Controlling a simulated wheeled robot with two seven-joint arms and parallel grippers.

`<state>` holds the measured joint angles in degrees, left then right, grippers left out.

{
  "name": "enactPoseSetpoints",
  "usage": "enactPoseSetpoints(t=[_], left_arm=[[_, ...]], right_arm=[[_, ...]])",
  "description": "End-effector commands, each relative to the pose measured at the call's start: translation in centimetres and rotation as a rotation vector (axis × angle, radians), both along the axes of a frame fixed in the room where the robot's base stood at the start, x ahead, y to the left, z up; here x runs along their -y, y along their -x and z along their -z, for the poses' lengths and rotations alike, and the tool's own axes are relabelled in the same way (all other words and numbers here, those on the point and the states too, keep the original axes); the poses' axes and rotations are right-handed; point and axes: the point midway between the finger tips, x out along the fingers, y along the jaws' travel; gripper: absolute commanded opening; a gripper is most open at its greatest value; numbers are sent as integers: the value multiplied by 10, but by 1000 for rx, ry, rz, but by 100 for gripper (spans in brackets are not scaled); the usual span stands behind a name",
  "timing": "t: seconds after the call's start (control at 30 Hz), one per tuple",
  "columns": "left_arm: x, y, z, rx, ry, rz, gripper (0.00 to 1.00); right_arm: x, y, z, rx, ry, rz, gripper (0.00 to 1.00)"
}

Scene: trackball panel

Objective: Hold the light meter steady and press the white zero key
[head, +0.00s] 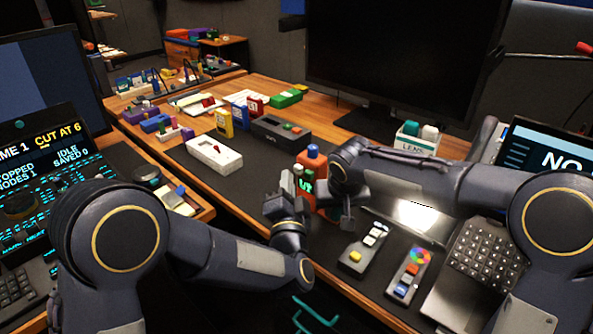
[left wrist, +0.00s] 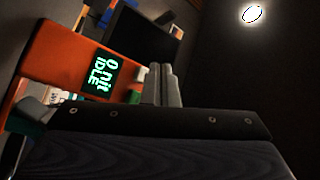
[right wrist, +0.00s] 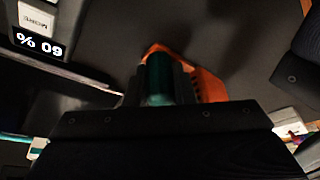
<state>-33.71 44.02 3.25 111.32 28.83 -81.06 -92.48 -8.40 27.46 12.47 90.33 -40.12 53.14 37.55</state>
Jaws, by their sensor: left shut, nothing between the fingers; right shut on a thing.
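The orange light meter (head: 312,159), with a blue top, is upright over the desk mat in the head view. Its dark screen reads 0 nit IDLE in green in the left wrist view (left wrist: 97,75). My right gripper (head: 334,182) is shut on the light meter from the right; in the right wrist view (right wrist: 160,78) its fingers close around a teal part with orange behind. My left gripper (head: 298,176) is shut and empty, close in front of the meter's screen side. Its fingertips (left wrist: 166,82) also show beside the meter.
A black pad with yellow and white keys (head: 363,250) and a colour-wheel pad (head: 409,272) lie in front right. A keyboard (head: 483,255) is further right. A white box (head: 214,153) and a dark box (head: 281,132) stand behind left. The LENS carton (head: 416,143) stands behind the right arm.

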Motion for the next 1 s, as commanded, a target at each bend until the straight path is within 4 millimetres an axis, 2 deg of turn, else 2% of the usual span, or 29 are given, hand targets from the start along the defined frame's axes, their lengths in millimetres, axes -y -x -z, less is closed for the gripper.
enactPoseSetpoints(t=[0.73,1.0], left_arm=[[0,0,0,0,0,0,0],[6,-5,0,0,0,1,0]], right_arm=[[0,1,2,-5,1,0,0],[0,1,2,-5,1,0,0]])
